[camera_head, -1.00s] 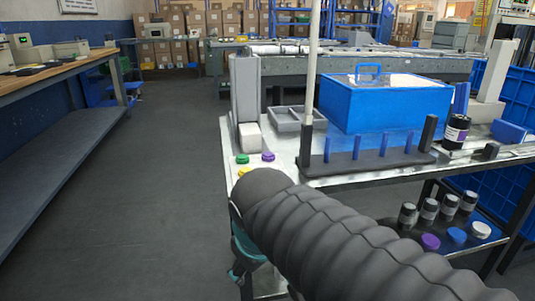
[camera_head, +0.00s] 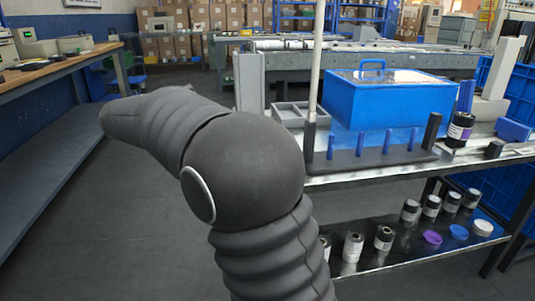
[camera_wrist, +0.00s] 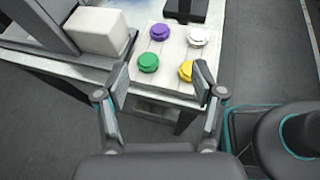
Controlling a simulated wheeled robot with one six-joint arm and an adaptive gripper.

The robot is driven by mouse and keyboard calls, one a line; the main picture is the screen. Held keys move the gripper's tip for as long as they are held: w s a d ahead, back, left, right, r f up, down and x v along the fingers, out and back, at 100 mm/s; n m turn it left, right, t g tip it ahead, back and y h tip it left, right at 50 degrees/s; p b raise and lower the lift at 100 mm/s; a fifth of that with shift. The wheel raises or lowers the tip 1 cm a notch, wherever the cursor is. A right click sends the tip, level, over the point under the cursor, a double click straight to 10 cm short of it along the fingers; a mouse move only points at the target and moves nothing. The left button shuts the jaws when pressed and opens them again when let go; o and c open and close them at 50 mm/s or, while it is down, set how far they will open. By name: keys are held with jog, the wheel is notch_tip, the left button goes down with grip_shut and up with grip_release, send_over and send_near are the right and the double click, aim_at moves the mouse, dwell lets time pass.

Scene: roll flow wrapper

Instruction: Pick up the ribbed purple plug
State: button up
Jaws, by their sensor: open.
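A small round purple plug (camera_wrist: 160,32) sits on the pale panel at the table corner in the wrist view. A green plug (camera_wrist: 148,63) is in front of it, a white one (camera_wrist: 197,37) to its right and a yellow one (camera_wrist: 186,70) front right. My gripper (camera_wrist: 160,80) is open and empty, on the near side of the plugs, its right finger partly covering the yellow one. In the head view my arm hides these plugs and the gripper is out of sight. Another purple round piece (camera_head: 432,238) lies on the lower shelf.
A white block (camera_wrist: 97,32) stands left of the plugs. A blue box (camera_head: 385,100), a row of blue pegs (camera_head: 358,148) and a dark jar (camera_head: 459,130) are on the tabletop. Several small jars (camera_head: 384,238) stand on the lower shelf. The floor left is clear.

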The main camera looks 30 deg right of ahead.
jog(key=x, duration=0.5)
jog(key=b+x, duration=0.1)
jog(key=x, duration=0.2)
jog(key=shift+w+d+r, duration=0.1)
jog(key=shift+w, duration=0.2)
jog(key=shift+s+f+b+x, duration=0.1)
jog(key=shift+s+b+x, duration=0.05)
jog(key=shift+x, duration=1.2)
jog(key=shift+s+f+b+x, duration=0.15)
jog(key=shift+x, duration=1.2)
jog(key=c, duration=0.8)
